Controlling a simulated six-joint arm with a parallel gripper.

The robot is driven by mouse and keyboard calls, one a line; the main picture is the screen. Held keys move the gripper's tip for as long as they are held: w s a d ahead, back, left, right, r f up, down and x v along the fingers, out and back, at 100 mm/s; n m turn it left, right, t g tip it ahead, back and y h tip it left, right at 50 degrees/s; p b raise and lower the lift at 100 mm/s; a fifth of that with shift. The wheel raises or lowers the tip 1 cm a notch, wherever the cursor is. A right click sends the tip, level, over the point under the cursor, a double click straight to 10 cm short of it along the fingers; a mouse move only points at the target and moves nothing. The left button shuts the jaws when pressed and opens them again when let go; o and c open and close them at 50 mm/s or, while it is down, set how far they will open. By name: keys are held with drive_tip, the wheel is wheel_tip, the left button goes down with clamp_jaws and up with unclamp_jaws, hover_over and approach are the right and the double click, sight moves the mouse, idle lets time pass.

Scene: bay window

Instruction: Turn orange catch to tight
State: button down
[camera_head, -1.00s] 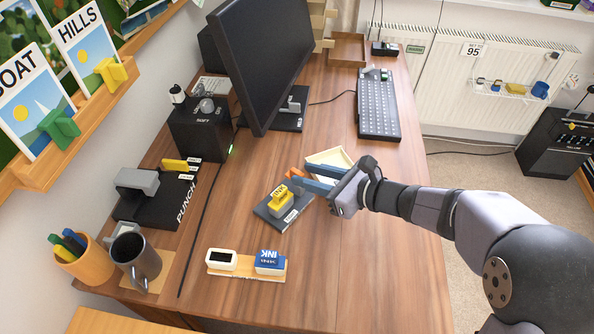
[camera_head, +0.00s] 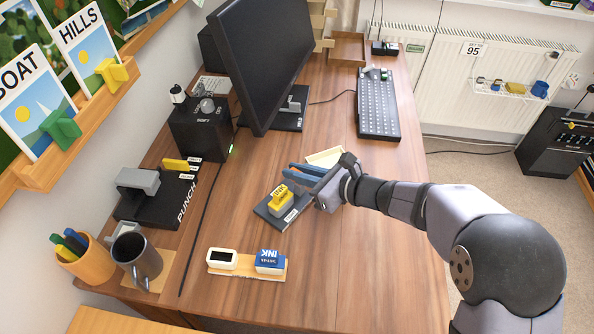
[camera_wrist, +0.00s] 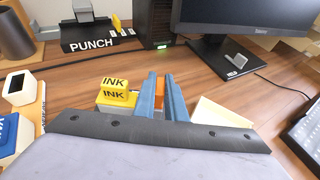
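The orange catch (camera_wrist: 159,95) shows as a small orange patch between my fingers in the wrist view. In the head view it is hidden behind my fingers. My gripper (camera_head: 302,176) has two blue fingers, apart, one on each side of the catch; they also show in the wrist view (camera_wrist: 161,88). I cannot tell whether they touch it. The fingers are at the far end of a dark base plate (camera_head: 268,213) on the desk. A yellow INK block (camera_head: 281,199) sits on that plate, left of my fingers in the wrist view (camera_wrist: 114,92). A small white label on the plate is unreadable.
A cream tray (camera_head: 325,157) lies just behind my gripper. A wooden strip with a blue INK box (camera_head: 270,260) and a white block (camera_head: 222,258) is in front. The monitor (camera_head: 262,60) and keyboard (camera_head: 379,108) stand farther back. The desk's right front is clear.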

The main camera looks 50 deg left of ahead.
drive_tip(key=shift+r+n+g+p, duration=0.1)
drive_tip(key=shift+n+g+p, duration=0.2)
drive_tip(key=shift+p, duration=0.1)
drive_tip(key=n+g+h+p, duration=0.1)
drive_tip(key=n+g, duration=0.1)
drive_tip(key=shift+n+g+h, duration=0.3)
drive_tip(key=shift+g+h, duration=0.1)
drive_tip(key=shift+s+d+n+g+h, duration=0.1)
drive_tip(key=shift+s+n+g+h, duration=0.05)
drive_tip(key=shift+n+g+h, duration=1.05)
drive_tip(key=shift+n+g, duration=0.4)
drive_tip(key=shift+n, duration=0.1)
drive_tip(key=shift+n+g+h, duration=0.3)
drive_tip(key=shift+n, duration=0.1)
drive_tip(key=c, duration=1.8)
unclamp_jaws()
drive_tip(key=shift+m+t+y, duration=0.6)
drive_tip(key=shift+m, duration=0.1)
